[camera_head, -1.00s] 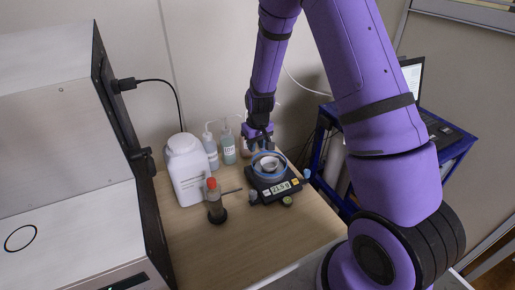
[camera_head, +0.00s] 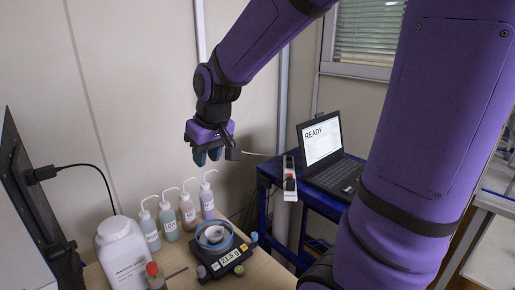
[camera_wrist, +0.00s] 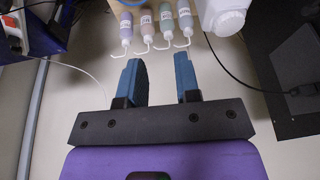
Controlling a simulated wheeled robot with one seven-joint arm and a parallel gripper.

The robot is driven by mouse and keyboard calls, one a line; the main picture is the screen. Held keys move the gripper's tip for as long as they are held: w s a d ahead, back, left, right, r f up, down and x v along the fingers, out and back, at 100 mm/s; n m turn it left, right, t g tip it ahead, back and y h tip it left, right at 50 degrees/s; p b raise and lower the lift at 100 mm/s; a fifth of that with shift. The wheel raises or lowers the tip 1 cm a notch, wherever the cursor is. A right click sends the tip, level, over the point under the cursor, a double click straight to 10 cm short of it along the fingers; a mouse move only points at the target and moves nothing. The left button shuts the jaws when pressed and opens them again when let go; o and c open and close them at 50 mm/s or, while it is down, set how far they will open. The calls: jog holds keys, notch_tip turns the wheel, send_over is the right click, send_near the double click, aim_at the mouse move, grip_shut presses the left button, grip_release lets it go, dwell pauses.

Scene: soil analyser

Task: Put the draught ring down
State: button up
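The draught ring (camera_head: 229,243) is a blue ring on top of the black balance (camera_head: 207,275). It stands around a small white cup (camera_head: 212,234). The balance's lit display seems to read about 21.5 g. My gripper (camera_head: 207,158) is up in the air, well above the balance and apart from the ring. In the wrist view, my gripper (camera_wrist: 160,78) has its two blue fingers apart with nothing between them.
Several wash bottles (camera_head: 169,225) stand behind the balance, with a large white jar (camera_head: 122,258) to their left. A red-capped bottle (camera_head: 153,270) is in front. A laptop (camera_head: 322,140) reading READY and a power strip (camera_head: 290,180) are on the blue stand at right.

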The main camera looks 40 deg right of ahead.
jog(key=s+r, duration=0.3)
jog(key=s, duration=0.5)
jog(key=s+r+t, duration=0.1)
jog(key=s+r, duration=0.3)
jog(key=s, duration=0.5)
jog(key=shift+s+r+m+t, duration=0.25)
jog(key=shift+s+m+t, duration=0.05)
